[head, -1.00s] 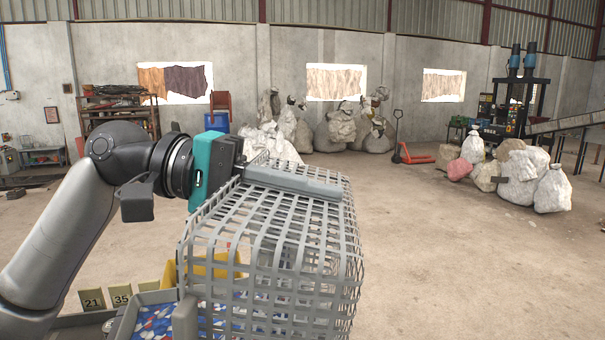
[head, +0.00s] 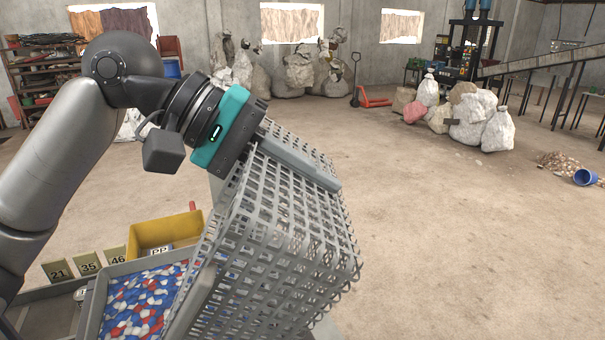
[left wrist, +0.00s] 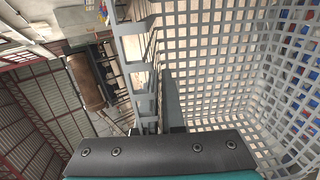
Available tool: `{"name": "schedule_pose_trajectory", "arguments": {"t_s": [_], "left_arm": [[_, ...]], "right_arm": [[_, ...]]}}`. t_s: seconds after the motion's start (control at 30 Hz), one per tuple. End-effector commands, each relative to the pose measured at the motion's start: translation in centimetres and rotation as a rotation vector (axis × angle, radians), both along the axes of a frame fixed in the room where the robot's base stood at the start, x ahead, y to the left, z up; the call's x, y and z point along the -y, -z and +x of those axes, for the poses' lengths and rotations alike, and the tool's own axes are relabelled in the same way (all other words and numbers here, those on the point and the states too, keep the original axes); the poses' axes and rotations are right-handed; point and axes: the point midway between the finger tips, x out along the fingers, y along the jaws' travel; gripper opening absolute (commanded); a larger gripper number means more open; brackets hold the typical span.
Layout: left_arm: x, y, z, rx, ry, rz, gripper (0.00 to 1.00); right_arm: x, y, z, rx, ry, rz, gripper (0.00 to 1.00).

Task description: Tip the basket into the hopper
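The grey mesh basket (head: 285,225) hangs tilted in the middle of the head view, its grey top bar sloping down to the right. My left gripper (head: 262,148) is shut on this bar at its upper left end. In the left wrist view the basket's open lattice (left wrist: 215,60) fills the right side. Red, white and blue bits show through the lattice at the right edge there; whether they are inside the basket I cannot tell. I cannot make out the hopper for certain. My right gripper is out of view.
A grey bin of red, white and blue caps (head: 140,300) stands at lower left, partly behind the basket. A yellow bin (head: 165,235) and number cards (head: 88,262) are beside it. Sacks (head: 470,115), a pallet jack (head: 375,100) and a blue bucket (head: 586,178) are farther off. Open floor lies right.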

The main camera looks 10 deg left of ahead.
Motion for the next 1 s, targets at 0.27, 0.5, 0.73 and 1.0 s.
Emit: {"name": "schedule_pose_trajectory", "arguments": {"t_s": [0.27,0.5,0.73,1.0], "left_arm": [[2.1,0.6,0.2,-0.028,0.004,0.222,0.00],[3.0,1.3,0.5,-0.053,0.001,0.358,0.00],[3.4,1.7,0.5,-0.078,0.002,0.552,0.00],[3.5,2.5,0.5,-0.117,-0.001,0.755,0.00]], "right_arm": [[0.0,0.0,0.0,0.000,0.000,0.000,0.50],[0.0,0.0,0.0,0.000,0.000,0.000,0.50],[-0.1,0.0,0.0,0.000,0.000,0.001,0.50],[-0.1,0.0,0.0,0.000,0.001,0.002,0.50]]}}
